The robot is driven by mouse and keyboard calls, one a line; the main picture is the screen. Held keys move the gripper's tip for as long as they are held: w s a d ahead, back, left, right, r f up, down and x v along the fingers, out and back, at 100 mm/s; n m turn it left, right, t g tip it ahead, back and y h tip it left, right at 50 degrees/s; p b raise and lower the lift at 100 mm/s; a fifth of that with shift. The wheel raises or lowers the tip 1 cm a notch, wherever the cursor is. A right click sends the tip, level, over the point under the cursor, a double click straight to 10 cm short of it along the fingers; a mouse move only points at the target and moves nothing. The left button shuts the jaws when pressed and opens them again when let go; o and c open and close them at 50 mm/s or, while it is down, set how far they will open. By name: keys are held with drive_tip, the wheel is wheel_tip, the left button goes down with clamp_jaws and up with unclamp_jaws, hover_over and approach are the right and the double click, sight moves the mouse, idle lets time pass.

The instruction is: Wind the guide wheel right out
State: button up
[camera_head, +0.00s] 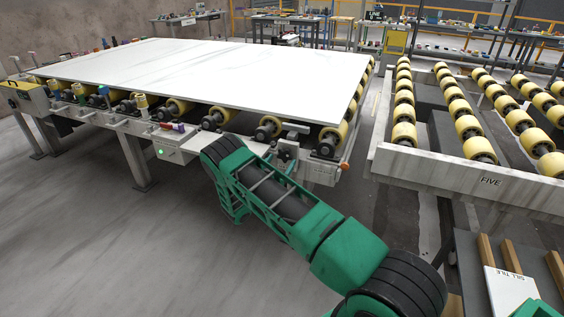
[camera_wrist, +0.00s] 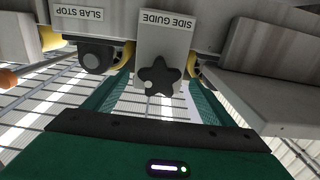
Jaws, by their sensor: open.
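The guide wheel, a dark star-shaped hand knob (camera_wrist: 160,76) with a pale spot on its left lobe, sits on a light grey plate (camera_wrist: 160,28) labelled SIDE GUIDE in the wrist view. The label appears upside down. My gripper (camera_wrist: 157,92) is open, its green lattice fingers reaching up on the left and right of the knob with space between. I cannot tell how close the fingertips are to it in depth. In the head view my green arm reaches to the front edge of the roller table (camera_head: 175,142), and my gripper cannot be made out there.
Left of the knob is a dark round part (camera_wrist: 95,57) under a SLAB STOP label (camera_wrist: 78,12). An orange end (camera_wrist: 8,79) is further left. A large white slab (camera_head: 200,72) lies on the table. A roller rack marked FIVE (camera_head: 470,172) stands right, across a gap.

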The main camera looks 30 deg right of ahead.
drive_tip(key=shift+x, duration=1.35)
drive_tip(key=shift+c, duration=0.3)
drive_tip(key=c, duration=1)
drive_tip(key=shift+a+n, duration=0.1)
drive_tip(key=shift+n, duration=0.2)
